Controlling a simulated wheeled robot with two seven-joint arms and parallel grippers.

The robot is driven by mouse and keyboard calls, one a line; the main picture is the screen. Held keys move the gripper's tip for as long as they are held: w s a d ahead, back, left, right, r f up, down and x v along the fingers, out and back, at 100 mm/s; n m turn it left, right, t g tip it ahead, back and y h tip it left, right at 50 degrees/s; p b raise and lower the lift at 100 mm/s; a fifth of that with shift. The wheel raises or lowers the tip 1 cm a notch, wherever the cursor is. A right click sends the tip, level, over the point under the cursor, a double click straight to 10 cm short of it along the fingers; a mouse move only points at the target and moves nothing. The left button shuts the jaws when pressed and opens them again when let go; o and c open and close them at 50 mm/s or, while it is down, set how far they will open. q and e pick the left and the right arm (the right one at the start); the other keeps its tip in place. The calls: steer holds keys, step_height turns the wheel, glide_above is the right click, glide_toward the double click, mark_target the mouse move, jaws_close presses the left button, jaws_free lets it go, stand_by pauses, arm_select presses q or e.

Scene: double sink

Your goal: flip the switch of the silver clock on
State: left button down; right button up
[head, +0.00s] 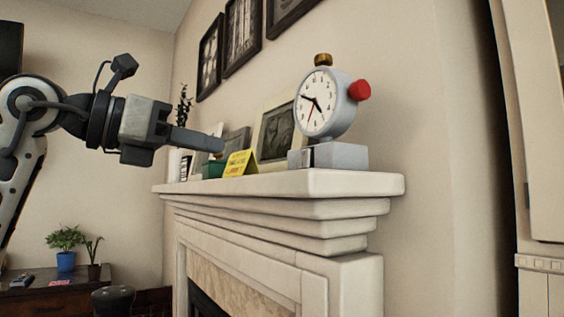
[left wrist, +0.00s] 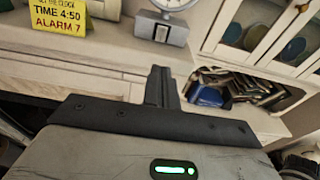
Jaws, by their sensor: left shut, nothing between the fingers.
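The silver clock (head: 340,108) stands upright on the mantel, with a white face, a brass knob (head: 322,59) on top and a red knob (head: 359,90) on its right side. Its black hands read about ten to five, and a thin red hand points down. Its grey block base (head: 340,157) has a small switch (head: 307,156) on the front; the switch also shows in the left wrist view (left wrist: 161,33), but its setting is unclear. My left gripper (head: 218,144) is shut and empty, left of the clock and apart from it. My right gripper is out of view.
A yellow sign (head: 240,163) stands on the mantel (head: 340,184) between gripper and clock; in the left wrist view it reads "TIME 4:50 ALARM 7". A green box (head: 213,169) and picture frames (head: 276,134) stand nearby. The air before the clock is free.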

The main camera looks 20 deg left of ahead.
arm_select(q)
steer(key=p, duration=0.2)
glide_toward(302, 166)
steer(key=x, duration=0.5)
steer(key=shift+d+r, duration=0.1)
steer(key=shift+d, duration=0.15)
steer(key=shift+w+d, duration=0.4)
steer(key=shift+w, duration=0.25)
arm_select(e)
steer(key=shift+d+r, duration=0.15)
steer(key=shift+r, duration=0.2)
arm_select(q)
steer(key=shift+f, duration=0.2)
